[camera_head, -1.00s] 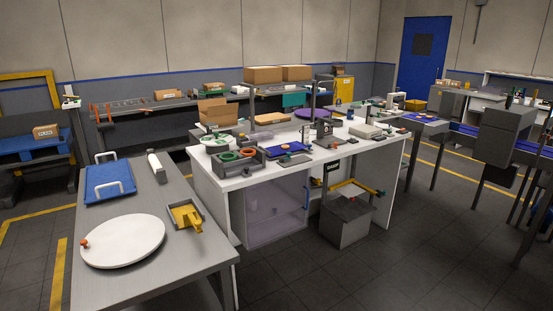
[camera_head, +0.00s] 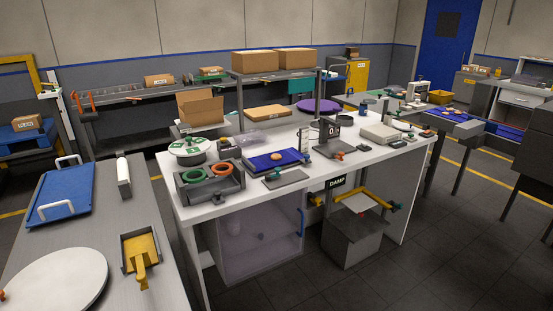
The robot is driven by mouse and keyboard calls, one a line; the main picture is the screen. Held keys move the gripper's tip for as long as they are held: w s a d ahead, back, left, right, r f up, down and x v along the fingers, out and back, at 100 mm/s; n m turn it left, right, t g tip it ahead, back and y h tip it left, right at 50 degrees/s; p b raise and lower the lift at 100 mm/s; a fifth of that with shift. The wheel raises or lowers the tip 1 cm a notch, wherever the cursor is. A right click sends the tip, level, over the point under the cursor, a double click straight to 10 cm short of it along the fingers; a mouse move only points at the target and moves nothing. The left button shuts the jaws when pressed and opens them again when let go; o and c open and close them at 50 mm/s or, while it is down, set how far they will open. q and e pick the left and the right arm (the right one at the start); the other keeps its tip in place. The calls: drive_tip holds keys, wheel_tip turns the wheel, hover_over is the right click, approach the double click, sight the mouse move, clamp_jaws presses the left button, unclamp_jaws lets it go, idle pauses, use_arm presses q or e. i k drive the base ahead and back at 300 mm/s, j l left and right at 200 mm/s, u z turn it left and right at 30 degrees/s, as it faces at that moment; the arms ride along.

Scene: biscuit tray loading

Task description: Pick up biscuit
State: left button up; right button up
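A small round tan-orange piece that looks like a biscuit (camera_head: 276,156) lies on a blue tray (camera_head: 262,165) on the white workbench (camera_head: 352,167). A second small brown piece (camera_head: 302,160) sits near the tray's right end; it is too small to tell what it is. Neither my left nor my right gripper is in view.
A grey holder (camera_head: 208,198) with red and green rings stands left of the tray, a grey plate (camera_head: 285,179) in front. A stand (camera_head: 329,136) and scale-like box (camera_head: 380,134) are to the right. A grey table (camera_head: 180,268) stands at left; dark floor lies in front.

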sight(275, 157)
drive_tip(key=i+l+u, duration=0.2)
drive_tip(key=i+l, duration=0.55)
drive_tip(key=i, duration=0.15)
